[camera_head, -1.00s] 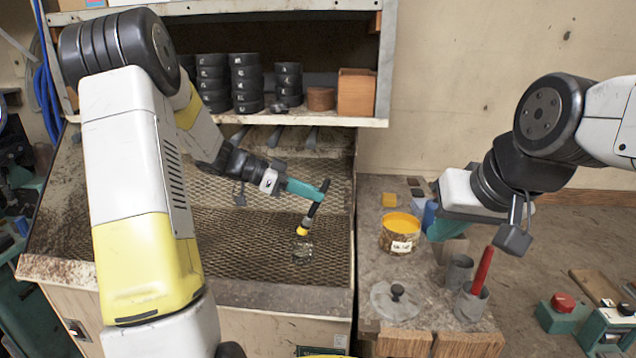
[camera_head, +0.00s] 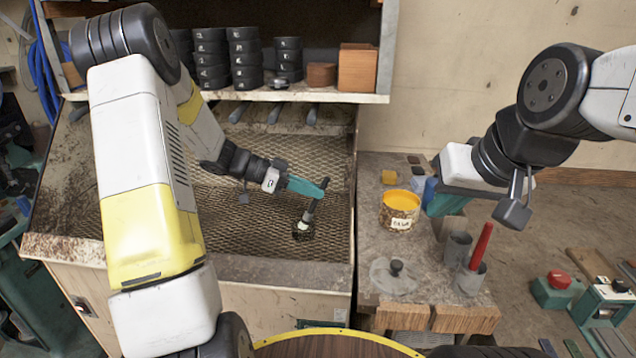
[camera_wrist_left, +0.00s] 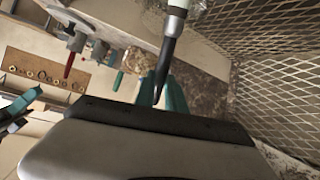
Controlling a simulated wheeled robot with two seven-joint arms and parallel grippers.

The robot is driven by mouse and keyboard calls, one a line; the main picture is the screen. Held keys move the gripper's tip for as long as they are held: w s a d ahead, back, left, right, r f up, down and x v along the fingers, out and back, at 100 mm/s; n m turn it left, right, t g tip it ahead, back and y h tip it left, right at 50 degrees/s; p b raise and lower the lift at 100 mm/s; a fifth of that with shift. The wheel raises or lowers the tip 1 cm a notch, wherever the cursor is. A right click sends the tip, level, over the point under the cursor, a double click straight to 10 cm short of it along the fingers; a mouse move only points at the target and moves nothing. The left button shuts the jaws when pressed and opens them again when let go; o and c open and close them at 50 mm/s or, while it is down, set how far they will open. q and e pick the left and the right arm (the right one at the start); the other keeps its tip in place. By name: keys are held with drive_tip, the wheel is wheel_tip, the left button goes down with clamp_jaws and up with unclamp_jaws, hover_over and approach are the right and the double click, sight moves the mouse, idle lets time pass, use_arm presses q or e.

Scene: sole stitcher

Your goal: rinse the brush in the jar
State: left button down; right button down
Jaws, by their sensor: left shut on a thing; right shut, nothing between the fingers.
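My left gripper (camera_head: 318,188) is shut on the brush (camera_head: 310,211) and holds it bristle end down over the mesh bench. The brush has a dark handle and a pale collar. In the left wrist view the tapered black handle (camera_wrist_left: 168,62) crosses my teal fingers (camera_wrist_left: 158,95). My right gripper (camera_head: 446,204) is shut and empty above the side bench.
A glue tin (camera_head: 399,211) with yellow contents stands on the side bench (camera_head: 376,235). A round lid (camera_head: 394,275), grey cups and a red-handled tool (camera_head: 481,247) are near it. A shelf (camera_head: 250,96) with stacked black rolls is behind. The mesh (camera_head: 235,225) left of the jar is clear.

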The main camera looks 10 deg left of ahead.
idle(0.3)
use_arm(q)
wheel_tip(320, 180, up, 10)
drive_tip(key=shift+f, duration=0.2)
idle(0.8)
idle(2.0)
wheel_tip(320, 180, up, 4)
idle(0.5)
